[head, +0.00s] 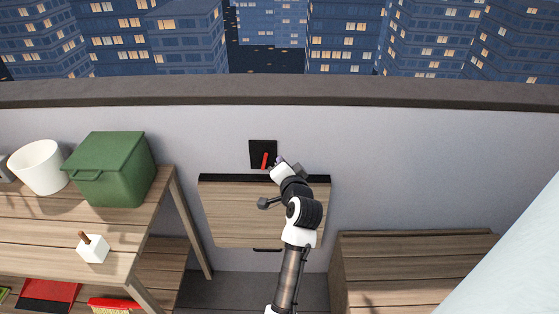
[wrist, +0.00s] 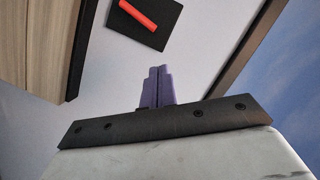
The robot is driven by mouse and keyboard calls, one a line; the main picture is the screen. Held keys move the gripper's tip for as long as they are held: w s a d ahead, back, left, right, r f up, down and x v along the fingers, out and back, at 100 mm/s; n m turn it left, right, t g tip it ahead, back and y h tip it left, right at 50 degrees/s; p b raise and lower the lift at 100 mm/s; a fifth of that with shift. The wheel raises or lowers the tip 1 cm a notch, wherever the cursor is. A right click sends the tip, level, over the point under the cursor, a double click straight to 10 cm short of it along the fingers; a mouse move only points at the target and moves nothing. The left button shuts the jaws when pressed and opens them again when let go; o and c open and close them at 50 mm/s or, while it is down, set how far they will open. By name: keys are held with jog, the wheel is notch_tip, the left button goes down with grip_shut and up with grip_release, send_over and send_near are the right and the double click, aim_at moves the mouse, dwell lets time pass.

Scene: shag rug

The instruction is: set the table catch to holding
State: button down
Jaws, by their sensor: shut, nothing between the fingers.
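The catch is a black square plate (head: 256,147) on the grey wall with a red lever (head: 265,160) on it. In the head view the lever is nearly upright, in the lower part of the plate, its lower end leaning slightly left. The wrist view shows the plate (wrist: 171,22) and lever (wrist: 138,14) at the top, the lever slanting. The wooden table panel (head: 240,215) is on the wall just below the catch, with a black strip along its top. My gripper (head: 280,160) is just right of the lever. Its purple fingers (wrist: 158,88) are shut and empty, apart from the lever in the wrist view.
A slatted wooden shelf unit (head: 150,215) at left bears a green bin (head: 112,170), a white pot (head: 40,168) and a white block with a brown peg (head: 93,249). A low wooden bench (head: 415,265) stands at right. The wall right of the catch is bare.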

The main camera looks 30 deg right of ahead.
jog(key=v, duration=0.3)
jog(key=b+v, duration=0.1)
jog(key=v, duration=0.2)
jog(key=shift+f, duration=0.25)
